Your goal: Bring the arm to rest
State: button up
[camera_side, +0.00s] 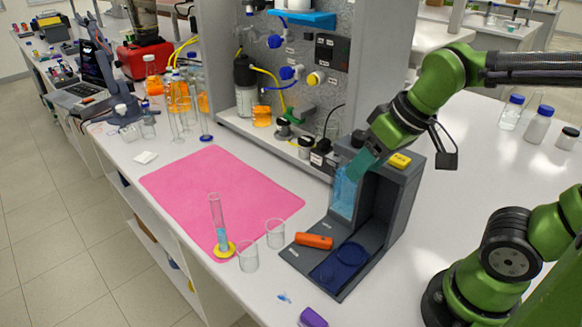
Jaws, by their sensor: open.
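My green arm reaches in from the right, and my gripper (359,170) points down at the top of the dark grey rig (400,195). Its teal fingers are open, though the gap between them is hard to see from this side. A clear light-blue panel or vessel (344,192) stands upright in the rig just below the fingertips; I cannot tell whether they touch it. An orange piece (314,241) lies on the rig's base beside a round dark-blue recess (351,254).
A graduated cylinder (219,225) with blue liquid stands in a yellow foot on the pink mat (200,185). Two glass beakers (248,257) (275,234) stand beside it. A purple item (313,317) lies at the front edge. Bottles (538,125) stand at the back right.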

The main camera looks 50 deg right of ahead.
jog(key=m+t, duration=0.1)
jog(key=s+r+m+t, duration=0.1)
jog(key=m, duration=0.1)
jog(key=shift+s+d+r+y, duration=0.1)
jog(key=shift+d+r+y, duration=0.05)
jog(key=shift+y, duration=0.25)
jog(key=shift+o, duration=0.5)
dwell(0.5)
